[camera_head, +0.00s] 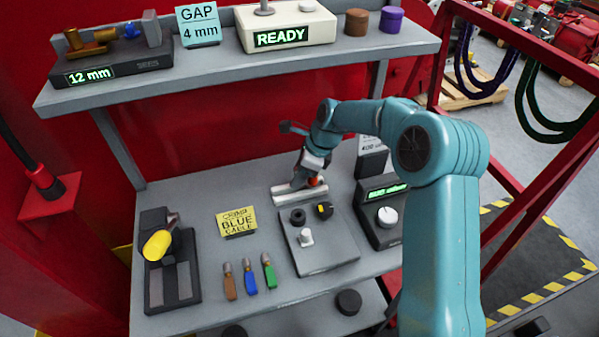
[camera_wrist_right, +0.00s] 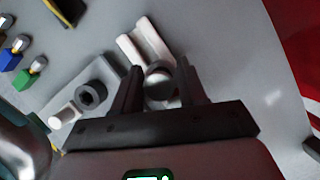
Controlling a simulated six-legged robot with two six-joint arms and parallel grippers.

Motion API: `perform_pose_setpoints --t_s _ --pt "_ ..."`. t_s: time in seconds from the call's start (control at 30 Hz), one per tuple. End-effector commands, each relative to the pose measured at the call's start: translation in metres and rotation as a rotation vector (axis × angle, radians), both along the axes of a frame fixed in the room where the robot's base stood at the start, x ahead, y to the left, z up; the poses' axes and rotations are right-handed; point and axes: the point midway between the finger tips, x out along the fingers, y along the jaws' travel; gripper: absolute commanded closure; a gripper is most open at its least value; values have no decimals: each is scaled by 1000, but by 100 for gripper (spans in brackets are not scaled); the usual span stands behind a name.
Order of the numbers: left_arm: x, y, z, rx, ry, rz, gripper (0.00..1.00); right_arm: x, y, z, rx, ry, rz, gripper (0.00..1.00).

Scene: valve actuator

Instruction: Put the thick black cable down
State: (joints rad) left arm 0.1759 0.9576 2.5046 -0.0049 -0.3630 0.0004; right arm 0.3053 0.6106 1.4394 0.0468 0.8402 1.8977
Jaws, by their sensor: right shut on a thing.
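My right gripper (camera_head: 303,182) is low over the bench at a white grooved holder (camera_head: 286,195). In the right wrist view, its fingers (camera_wrist_right: 160,88) are on either side of a short round piece with a grey end (camera_wrist_right: 158,84), which I take as the thick black cable. Its length and colour are mostly hidden. The holder (camera_wrist_right: 146,43) is just beyond the fingertips; I cannot tell whether the piece touches it. My left gripper is not in view.
A grey plate (camera_head: 325,255) with knobs and a black box (camera_head: 384,215) with a dial stand close by. Brown (camera_head: 229,284), blue (camera_head: 250,281) and green (camera_head: 269,273) cable pieces lie left of the plate. An upper shelf (camera_head: 210,62) overhangs behind.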

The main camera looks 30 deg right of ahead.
Motion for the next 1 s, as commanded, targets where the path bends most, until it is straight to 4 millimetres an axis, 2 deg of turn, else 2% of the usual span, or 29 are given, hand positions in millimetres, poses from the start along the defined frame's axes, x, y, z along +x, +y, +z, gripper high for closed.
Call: perform_pose_setpoints --t_s 0.57,0.6,0.67,1.0 --pt "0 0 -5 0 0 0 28 0 0 -12 0 0 0 94" --pt "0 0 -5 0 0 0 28 0 0 -12 0 0 0 52" --pt "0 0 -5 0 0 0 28 0 0 -12 0 0 0 33" --pt "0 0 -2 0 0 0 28 0 0 -7 -1 -1 1 33"
